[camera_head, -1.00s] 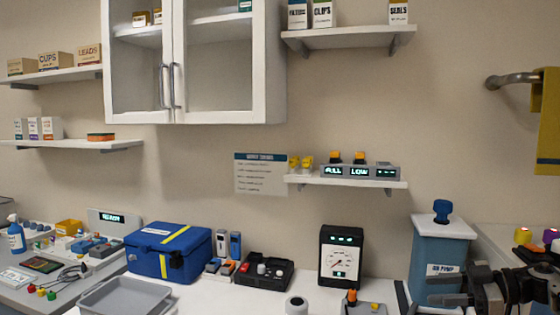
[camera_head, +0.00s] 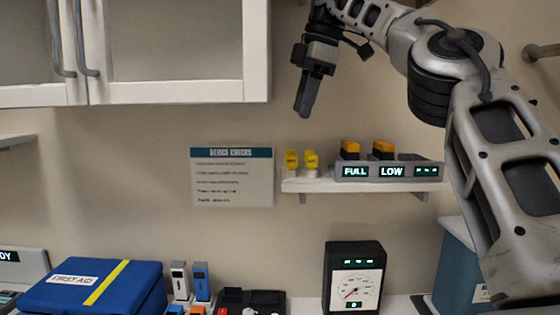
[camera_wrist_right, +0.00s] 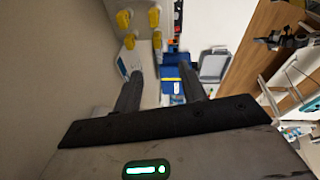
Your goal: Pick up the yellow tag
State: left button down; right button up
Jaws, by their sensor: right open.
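Two small yellow tags stand side by side on white bases at the left end of the small wall shelf (camera_head: 370,186): a left tag (camera_head: 291,159) and a right tag (camera_head: 311,159). My right gripper (camera_head: 303,108) hangs above them in the head view, fingers pointing down, apart from both. In the right wrist view its two fingers (camera_wrist_right: 161,70) are spread with nothing gripped. Several yellow pieces (camera_wrist_right: 154,17) show beyond the fingers there; I cannot tell which are the tags. My left gripper is out of view.
A grey dock (camera_head: 405,171) with FULL and LOW displays and two orange-topped blocks (camera_head: 383,149) fills the shelf right of the tags. A poster (camera_head: 232,178) hangs left. The cabinet (camera_head: 180,93) is upper left. A blue first aid case (camera_head: 90,288) and a gauge (camera_head: 354,280) stand below.

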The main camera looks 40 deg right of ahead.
send_near(291, 166)
jog(key=f, duration=0.1)
jog(key=x, duration=0.6)
jog(key=shift+w+d+r, duration=0.1)
jog(key=shift+w+d, duration=0.1)
jog(key=shift+w, duration=0.2)
jog(key=shift+w+a+f, duration=0.1)
jog(key=shift+f, duration=0.2)
grip_shut()
